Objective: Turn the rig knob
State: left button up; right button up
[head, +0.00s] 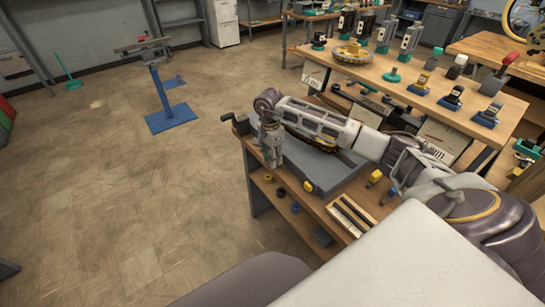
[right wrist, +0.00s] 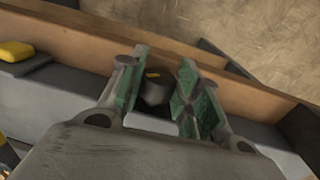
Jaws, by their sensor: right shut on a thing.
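The rig knob (right wrist: 153,91) is a dark round knob with a small yellow mark, in the right wrist view. It sits at the wooden edge of the workbench (head: 327,168). My right gripper (head: 270,160) reaches down over the bench's left end in the head view. In the right wrist view its two green-padded fingers (right wrist: 162,98) stand on either side of the knob, and it is shut on it. In the head view the gripper hides the knob. My left gripper is not in view.
A shelf under the bench holds small yellow and dark parts (head: 280,192). A blue-based stand (head: 172,118) is on the floor at the back left. The floor (head: 110,190) left of the bench is mostly clear.

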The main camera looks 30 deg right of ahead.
jog(key=shift+g, duration=0.6)
jog(key=o, duration=1)
jog(key=shift+o, duration=0.2)
jog(key=shift+w+r, duration=0.15)
notch_tip(320, 180, up, 11)
jog(key=w, duration=0.2)
jog(key=shift+w+r, duration=0.15)
jog(key=shift+r, duration=0.05)
jog(key=shift+a+f, duration=0.1)
dwell(0.3)
